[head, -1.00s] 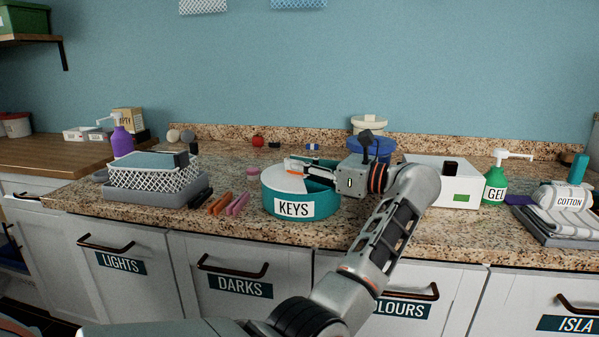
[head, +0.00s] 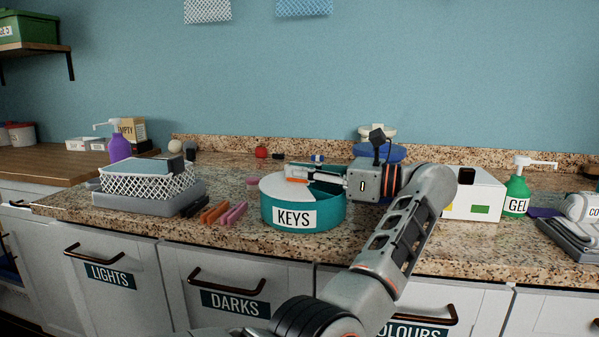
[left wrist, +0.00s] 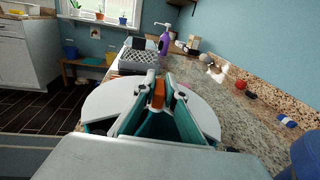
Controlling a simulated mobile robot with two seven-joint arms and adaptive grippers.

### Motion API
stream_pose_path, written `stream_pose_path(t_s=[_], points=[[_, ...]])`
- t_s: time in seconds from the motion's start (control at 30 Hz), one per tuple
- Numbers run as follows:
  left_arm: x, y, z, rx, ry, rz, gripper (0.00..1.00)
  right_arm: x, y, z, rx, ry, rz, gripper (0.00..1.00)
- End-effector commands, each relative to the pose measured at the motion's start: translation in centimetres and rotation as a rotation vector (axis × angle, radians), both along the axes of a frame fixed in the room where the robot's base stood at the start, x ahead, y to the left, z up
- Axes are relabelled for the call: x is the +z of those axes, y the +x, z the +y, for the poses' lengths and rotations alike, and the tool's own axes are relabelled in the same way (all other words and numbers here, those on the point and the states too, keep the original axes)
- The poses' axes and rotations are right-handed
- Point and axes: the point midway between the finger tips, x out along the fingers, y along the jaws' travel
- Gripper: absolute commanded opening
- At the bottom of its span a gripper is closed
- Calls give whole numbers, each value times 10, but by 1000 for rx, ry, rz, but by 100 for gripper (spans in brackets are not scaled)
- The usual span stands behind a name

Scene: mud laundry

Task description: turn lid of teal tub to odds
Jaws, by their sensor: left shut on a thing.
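The teal tub (head: 330,214) stands on the granite counter with a "KEYS" label (head: 294,218) on its front. Its flat white lid (head: 271,187) has a wedge-shaped opening, through which the teal inside shows. The lid also shows in the left wrist view (left wrist: 103,103). My left gripper (head: 292,175) reaches across the tub from the right, low over the lid. In the left wrist view its fingers (left wrist: 159,92) are shut on an orange tab (left wrist: 158,94) on the lid. No "odds" label is visible. My right gripper is out of view.
Orange and pink pegs (head: 233,213) and a white basket (head: 150,185) on a grey base stand left of the tub. A blue tub (head: 390,152) stands behind my arm. A white box (head: 478,195) and a green gel bottle (head: 516,192) are to the right.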

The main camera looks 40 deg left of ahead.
Motion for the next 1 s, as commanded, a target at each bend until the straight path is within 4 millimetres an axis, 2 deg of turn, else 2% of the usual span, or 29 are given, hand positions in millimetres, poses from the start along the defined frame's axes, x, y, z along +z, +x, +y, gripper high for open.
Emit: stream_pose_path(t_s=[0.1,0.13,0.2,0.5,0.63,0.77,1.0], points=[[0,0,0,-1,-1,0,0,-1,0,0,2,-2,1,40],[0,0,0,-1,-1,0,13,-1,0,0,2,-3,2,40],[0,0,0,-1,-1,-1,28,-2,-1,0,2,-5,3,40],[0,0,0,0,-1,-1,28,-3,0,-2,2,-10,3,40],[7,0,0,0,0,-3,28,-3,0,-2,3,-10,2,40],[26,0,0,-1,0,-4,28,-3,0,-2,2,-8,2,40],[71,0,0,-1,0,-2,28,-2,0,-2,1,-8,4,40]])
